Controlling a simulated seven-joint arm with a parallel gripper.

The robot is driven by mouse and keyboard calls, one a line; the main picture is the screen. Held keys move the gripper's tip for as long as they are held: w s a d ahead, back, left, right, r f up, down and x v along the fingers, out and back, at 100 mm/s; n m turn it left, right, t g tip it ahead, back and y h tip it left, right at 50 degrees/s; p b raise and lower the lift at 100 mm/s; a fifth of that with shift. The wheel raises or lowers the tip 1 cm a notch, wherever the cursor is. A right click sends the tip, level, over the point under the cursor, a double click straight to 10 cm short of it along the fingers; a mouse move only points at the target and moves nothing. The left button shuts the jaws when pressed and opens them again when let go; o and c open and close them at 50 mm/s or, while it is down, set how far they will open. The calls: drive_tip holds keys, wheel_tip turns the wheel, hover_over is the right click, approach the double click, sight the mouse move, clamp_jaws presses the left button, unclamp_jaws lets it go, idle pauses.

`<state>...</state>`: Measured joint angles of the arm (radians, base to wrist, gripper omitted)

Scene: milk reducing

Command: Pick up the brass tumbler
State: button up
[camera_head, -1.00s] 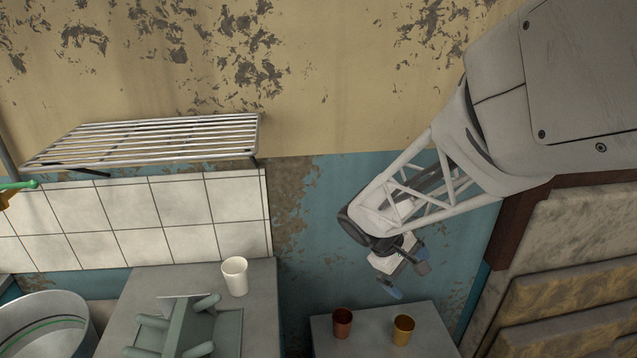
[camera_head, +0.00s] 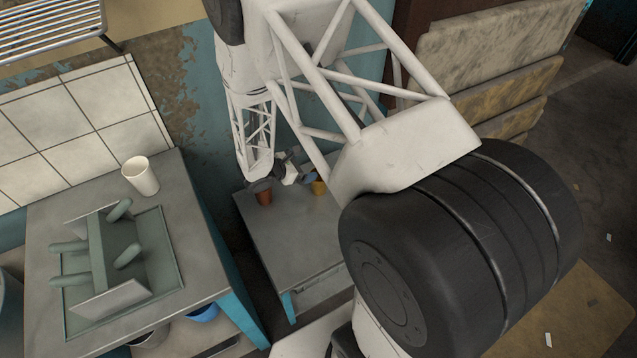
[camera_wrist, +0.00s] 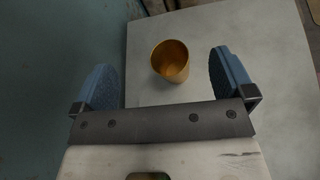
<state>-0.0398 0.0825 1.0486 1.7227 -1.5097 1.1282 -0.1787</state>
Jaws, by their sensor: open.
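The brass tumbler (camera_wrist: 172,64) stands upright with its open mouth showing in the wrist view, on a grey table top (camera_wrist: 215,25). In the head view the brass tumbler (camera_head: 319,188) is partly hidden behind my arm. My gripper (camera_wrist: 163,62) is open, with one blue finger pad to each side of the tumbler in the wrist view. Neither pad touches it, and the tumbler lies nearer the right pad. In the head view my gripper (camera_head: 290,172) is small and partly hidden, above the table between the brass tumbler and a reddish-brown tumbler.
The reddish-brown tumbler (camera_head: 264,197) stands close left of my gripper in the head view. A white cup (camera_head: 141,178) and a green-grey rack (camera_head: 97,245) stand on the left counter (camera_head: 190,200). The small table's front (camera_head: 285,245) is clear.

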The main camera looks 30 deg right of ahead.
sight(319, 176)
wheel_tip(319, 176, down, 8)
drive_tip(key=n+t, duration=0.1)
drive_tip(key=n, duration=0.2)
drive_tip(key=shift+t, duration=0.3)
drive_tip(key=shift+x, duration=1.25)
drive_tip(key=shift+d, duration=0.1)
drive_tip(key=shift+x, duration=2.45)
drive_tip(key=shift+s, duration=0.15)
drive_tip(key=shift+c, duration=0.2)
drive_tip(key=c, duration=1)
